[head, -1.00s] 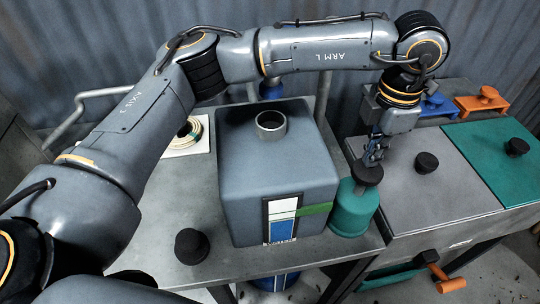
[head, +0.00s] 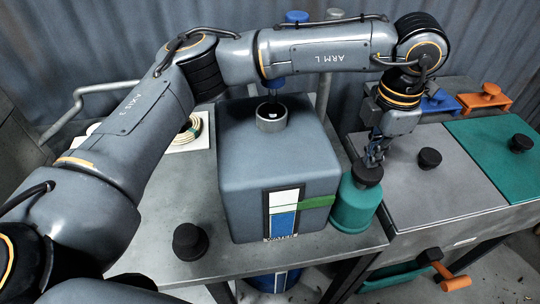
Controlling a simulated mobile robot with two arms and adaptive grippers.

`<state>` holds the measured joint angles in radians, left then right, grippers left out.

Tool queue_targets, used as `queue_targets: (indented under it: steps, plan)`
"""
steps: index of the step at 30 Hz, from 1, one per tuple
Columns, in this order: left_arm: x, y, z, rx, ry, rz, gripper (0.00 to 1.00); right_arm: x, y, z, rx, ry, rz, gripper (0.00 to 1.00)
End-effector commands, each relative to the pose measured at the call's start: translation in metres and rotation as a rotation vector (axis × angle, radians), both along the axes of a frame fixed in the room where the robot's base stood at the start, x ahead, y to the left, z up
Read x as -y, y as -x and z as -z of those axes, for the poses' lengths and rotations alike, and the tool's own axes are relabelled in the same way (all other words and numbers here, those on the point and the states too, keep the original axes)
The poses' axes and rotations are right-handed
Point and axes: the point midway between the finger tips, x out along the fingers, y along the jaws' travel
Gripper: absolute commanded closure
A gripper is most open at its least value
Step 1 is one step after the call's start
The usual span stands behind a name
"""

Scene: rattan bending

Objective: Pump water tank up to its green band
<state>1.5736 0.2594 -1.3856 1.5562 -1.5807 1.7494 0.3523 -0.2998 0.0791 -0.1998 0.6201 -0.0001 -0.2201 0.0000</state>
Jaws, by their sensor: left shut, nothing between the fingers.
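The water tank (head: 250,175) is a grey box on the table with a round collar opening (head: 271,118) on top. Its front gauge (head: 283,214) shows blue in the lower part and white above. A green band (head: 318,202) marks the gauge's side, and the blue top lies close to its height. A teal pump-like body (head: 352,206) with a black knob (head: 367,172) stands right of the tank. My left gripper (head: 374,158) is shut with nothing in it, its fingertips at the knob's top; I cannot tell whether they touch. My right gripper is not in view.
A black knob (head: 190,240) stands at the table's front left. To the right are grey and teal lids (head: 495,145) with black knobs, orange (head: 485,98) and blue clamps, and an orange-handled crank (head: 454,281).

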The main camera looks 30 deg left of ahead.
Motion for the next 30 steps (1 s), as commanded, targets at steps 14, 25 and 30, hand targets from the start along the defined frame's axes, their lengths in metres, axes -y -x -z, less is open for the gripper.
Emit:
queue_targets:
  steps: [14, 25, 30]
  plan:
    - [-0.002, 0.002, 0.044, -0.02, -0.01, -0.001, 1.0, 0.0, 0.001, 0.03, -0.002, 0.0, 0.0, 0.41]
    - [-0.002, -0.01, 0.011, -0.015, -0.006, -0.007, 1.0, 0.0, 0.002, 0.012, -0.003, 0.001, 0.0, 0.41]
    - [-0.002, -0.016, -0.005, -0.015, -0.007, -0.005, 1.0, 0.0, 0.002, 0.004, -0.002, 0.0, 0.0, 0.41]
